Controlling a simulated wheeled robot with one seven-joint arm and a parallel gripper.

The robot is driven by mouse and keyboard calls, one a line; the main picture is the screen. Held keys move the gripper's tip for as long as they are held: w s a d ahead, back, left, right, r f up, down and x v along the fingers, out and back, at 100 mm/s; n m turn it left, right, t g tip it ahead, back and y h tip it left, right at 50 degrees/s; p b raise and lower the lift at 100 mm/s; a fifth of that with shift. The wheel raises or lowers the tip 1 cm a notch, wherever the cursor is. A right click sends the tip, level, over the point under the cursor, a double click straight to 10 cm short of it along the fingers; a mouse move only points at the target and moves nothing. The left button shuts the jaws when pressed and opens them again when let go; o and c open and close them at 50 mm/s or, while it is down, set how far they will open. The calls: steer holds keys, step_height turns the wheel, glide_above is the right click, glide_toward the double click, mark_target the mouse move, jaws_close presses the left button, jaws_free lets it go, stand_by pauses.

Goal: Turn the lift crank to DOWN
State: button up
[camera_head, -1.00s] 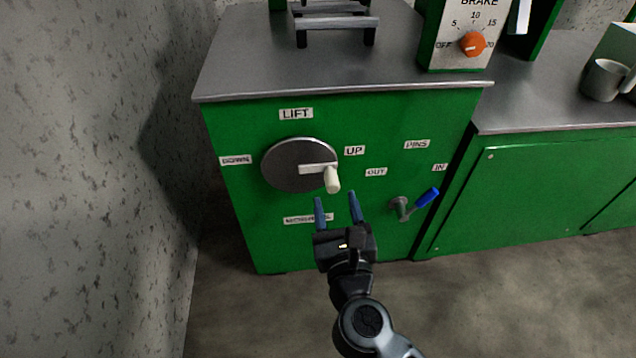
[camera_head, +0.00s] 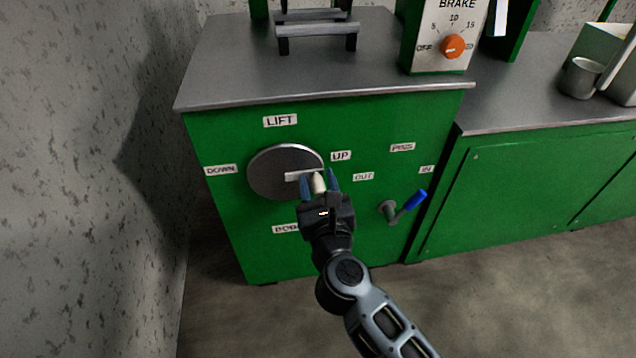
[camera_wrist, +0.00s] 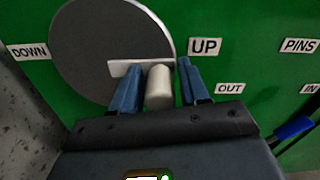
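The lift crank is a grey disc (camera_head: 270,172) on the green cabinet front, with a white arm pointing right toward the UP label (camera_head: 341,156). Its white handle (camera_head: 319,183) sticks out at the arm's end. The DOWN label (camera_head: 220,170) is left of the disc. My gripper (camera_head: 319,187) is at the handle, its blue fingers open on either side of it. In the wrist view, the handle (camera_wrist: 159,88) stands between the fingers (camera_wrist: 158,85), with a visible gap at the right finger; the left finger is close to it.
A blue-handled pins lever (camera_head: 414,200) sits right of my gripper, near the OUT and IN labels. The brake panel with an orange knob (camera_head: 453,46) stands on the cabinet top. A mottled wall (camera_head: 90,180) rises at the left. A mug (camera_head: 580,78) is on the right counter.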

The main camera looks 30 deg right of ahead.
jaws_close()
steer(key=shift+r, duration=0.1)
stand_by(0.4)
